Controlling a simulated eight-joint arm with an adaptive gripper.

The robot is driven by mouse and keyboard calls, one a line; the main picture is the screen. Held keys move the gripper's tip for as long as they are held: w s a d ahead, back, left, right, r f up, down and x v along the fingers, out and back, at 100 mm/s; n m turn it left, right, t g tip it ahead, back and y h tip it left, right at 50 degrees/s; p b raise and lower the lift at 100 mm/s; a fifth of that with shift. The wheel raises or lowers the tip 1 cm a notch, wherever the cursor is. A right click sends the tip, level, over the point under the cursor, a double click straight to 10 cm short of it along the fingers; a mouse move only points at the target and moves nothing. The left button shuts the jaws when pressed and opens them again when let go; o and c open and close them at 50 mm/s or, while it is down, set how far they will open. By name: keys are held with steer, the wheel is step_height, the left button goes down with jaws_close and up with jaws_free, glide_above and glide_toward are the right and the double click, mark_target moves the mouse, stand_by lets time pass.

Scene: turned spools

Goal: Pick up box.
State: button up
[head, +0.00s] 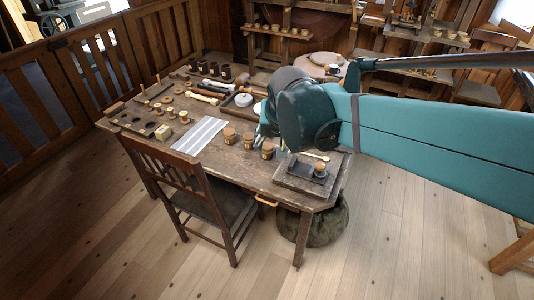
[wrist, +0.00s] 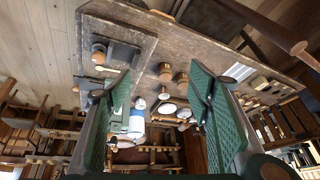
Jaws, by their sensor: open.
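A small pale wooden block (head: 163,132) on the left part of the table looks most like the box, but I cannot be sure of it. A similar boxy thing (wrist: 257,83) shows at the right in the wrist view. My gripper (wrist: 158,75) is open, with two green fingers wide apart and nothing held. In the head view my gripper is over the table's right half, largely hidden by my teal arm. Between the fingers in the wrist view, farther off, are a white and blue bottle (wrist: 137,118) and several round-topped jars (wrist: 167,106).
The worn wooden table (head: 225,160) carries corked jars (head: 229,135), a striped cloth (head: 200,135), dark cups and turned pieces. A chair (head: 200,190) stands at the front. Shelves stand behind.

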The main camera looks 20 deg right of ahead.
steer(key=w+d+f+m+g+h, duration=0.1)
steer(key=w+f+m, duration=0.2)
steer(key=w, duration=0.4)
steer(key=w+d+f+m+g+h, duration=0.1)
steer(key=w+f+m, duration=0.15)
steer(key=w, duration=0.55)
steer(key=m+g+h+p, duration=0.1)
steer(key=m+g+p, duration=0.1)
steer(key=m, duration=0.3)
glide_above(265, 147)
steer(key=a, duration=0.2)
steer(key=f, duration=1.4)
steer(key=shift+s+f, duration=0.3)
steer(key=shift+f, duration=0.05)
steer(key=shift+w+d+f, duration=0.1)
steer(key=shift+w+f, duration=0.1)
steer(key=shift+f, duration=0.25)
steer(key=shift+b+x, duration=0.5)
steer(key=shift+x, duration=0.8)
